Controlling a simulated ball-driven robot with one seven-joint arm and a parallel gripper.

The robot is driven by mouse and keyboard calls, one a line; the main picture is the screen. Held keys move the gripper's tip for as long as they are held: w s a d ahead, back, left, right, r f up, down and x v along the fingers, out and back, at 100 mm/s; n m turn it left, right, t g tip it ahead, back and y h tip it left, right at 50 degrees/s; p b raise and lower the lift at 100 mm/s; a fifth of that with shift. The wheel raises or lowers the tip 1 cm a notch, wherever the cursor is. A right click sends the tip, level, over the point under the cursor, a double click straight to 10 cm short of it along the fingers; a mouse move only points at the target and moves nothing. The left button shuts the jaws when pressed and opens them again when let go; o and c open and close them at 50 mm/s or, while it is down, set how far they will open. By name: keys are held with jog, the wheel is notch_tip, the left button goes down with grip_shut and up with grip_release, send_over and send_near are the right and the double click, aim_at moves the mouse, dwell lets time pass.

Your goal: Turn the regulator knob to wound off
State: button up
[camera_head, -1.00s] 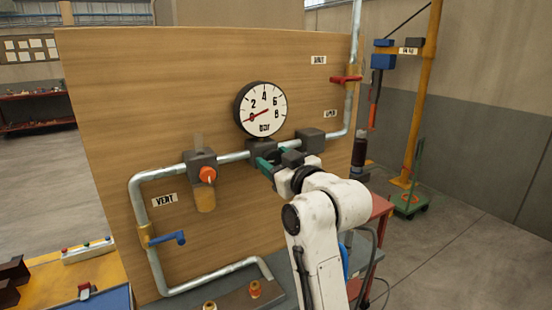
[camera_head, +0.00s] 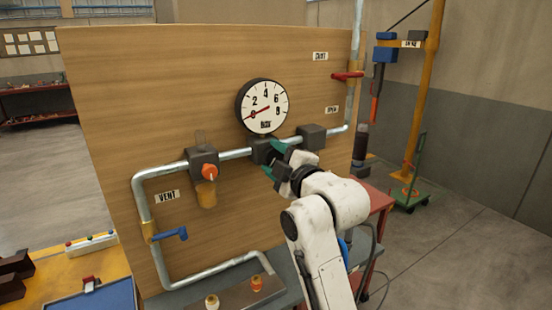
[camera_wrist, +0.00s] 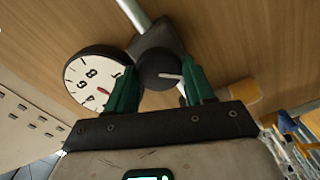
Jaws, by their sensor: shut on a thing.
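The regulator (camera_head: 261,151) is a dark block on the pipe just below the round gauge (camera_head: 263,107). Its black round knob (camera_wrist: 158,70) with a white pointer line shows in the wrist view, and my gripper hides it in the head view. My gripper (camera_head: 273,161) has green fingers, one on each side of the knob, and is shut on it. The fingers also show in the wrist view (camera_wrist: 160,86). The gauge's red needle points near the low end of the bar scale.
A filter unit with an orange knob (camera_head: 209,171) sits left of the regulator. A blue vent lever (camera_head: 170,235) is at lower left and a red inlet lever (camera_head: 347,75) at upper right. Another dark block (camera_head: 311,137) sits on the pipe close to my gripper's right.

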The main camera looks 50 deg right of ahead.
jog(key=n, duration=0.4)
jog(key=shift+f+b, duration=0.2)
jog(key=shift+b, duration=0.15)
jog(key=shift+n+b, duration=0.35)
jog(key=shift+n, duration=1.55)
jog(key=shift+f, duration=0.1)
jog(key=o, duration=1)
jog(key=p+v, duration=0.1)
jog(key=v, duration=1)
jog(key=shift+w, duration=0.1)
